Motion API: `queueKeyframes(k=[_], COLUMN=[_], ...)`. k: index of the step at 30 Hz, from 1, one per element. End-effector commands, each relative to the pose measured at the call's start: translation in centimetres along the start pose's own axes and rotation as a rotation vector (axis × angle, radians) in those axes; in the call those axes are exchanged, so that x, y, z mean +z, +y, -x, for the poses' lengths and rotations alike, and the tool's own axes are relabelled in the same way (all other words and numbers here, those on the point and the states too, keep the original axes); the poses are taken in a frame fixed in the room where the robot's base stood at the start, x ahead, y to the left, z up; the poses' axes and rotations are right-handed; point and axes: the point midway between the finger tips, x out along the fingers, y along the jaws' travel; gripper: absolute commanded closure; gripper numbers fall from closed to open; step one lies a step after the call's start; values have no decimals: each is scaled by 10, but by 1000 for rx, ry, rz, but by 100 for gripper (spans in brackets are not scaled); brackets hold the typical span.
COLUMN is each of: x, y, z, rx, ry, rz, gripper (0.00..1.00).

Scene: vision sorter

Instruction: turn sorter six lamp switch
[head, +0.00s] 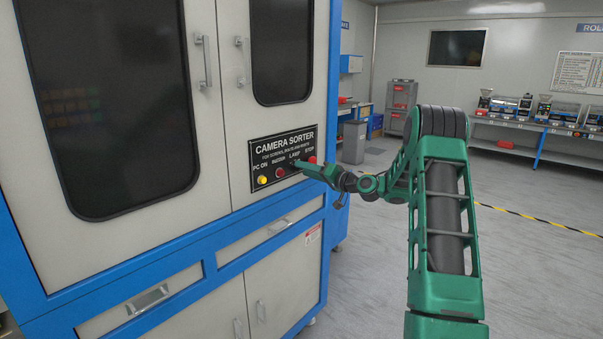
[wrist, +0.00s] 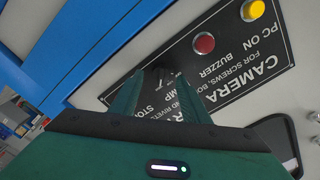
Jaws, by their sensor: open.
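The black lamp switch (wrist: 163,76) is on the CAMERA SORTER control panel (head: 262,154), under the LAMP label. In the wrist view it shows between the two green fingers of my gripper (wrist: 156,90). My gripper (head: 303,166) is open at the panel, with one finger on each side of the switch. I cannot tell whether the fingers touch it. In the head view my fingers largely cover the switch.
The panel also has a yellow PC ON button (head: 263,180), a red BUZZER button (head: 280,173) and a red STOP button (head: 312,160). The sorter cabinet (head: 240,118) has doors with handles. The floor to the right is clear.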

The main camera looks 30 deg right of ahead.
Motion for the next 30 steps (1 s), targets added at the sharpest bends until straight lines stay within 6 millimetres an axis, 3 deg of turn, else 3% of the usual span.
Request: queueKeyframes(k=[9,15,30], x=[-1,0,0], y=[2,2,2], z=[60,83,90], rx=[5,3,2], ry=[3,1,1], rz=[-1,-1,0], gripper=[58,58,58])
